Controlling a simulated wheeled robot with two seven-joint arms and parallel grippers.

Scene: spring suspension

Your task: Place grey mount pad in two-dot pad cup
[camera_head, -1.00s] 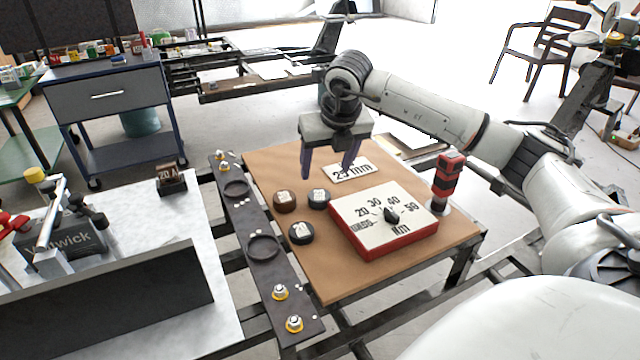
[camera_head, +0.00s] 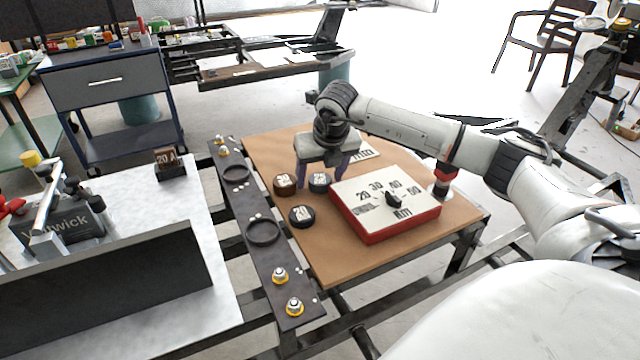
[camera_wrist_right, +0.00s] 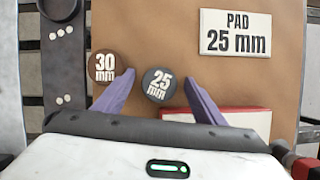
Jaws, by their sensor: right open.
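The grey mount pad (camera_head: 319,181), a round disc marked 25 mm, lies flat on the brown board. In the right wrist view the pad (camera_wrist_right: 159,84) sits between the spread fingers, with gaps on both sides. My right gripper (camera_head: 320,177) is open and low over it. The dark plate left of the board carries two ring-shaped cups. The nearer cup (camera_head: 263,232) seems to be the two-dot pad cup; two white dots (camera_wrist_right: 63,99) show on the plate in the wrist view. Both cups look empty. My left gripper is not in view.
A brown 30 mm pad (camera_head: 285,184) lies close left of the right gripper. A black pad (camera_head: 302,216) lies nearer. A red-sided dial box (camera_head: 385,208) stands to the right. A PAD 25 mm card (camera_wrist_right: 235,33) lies behind.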

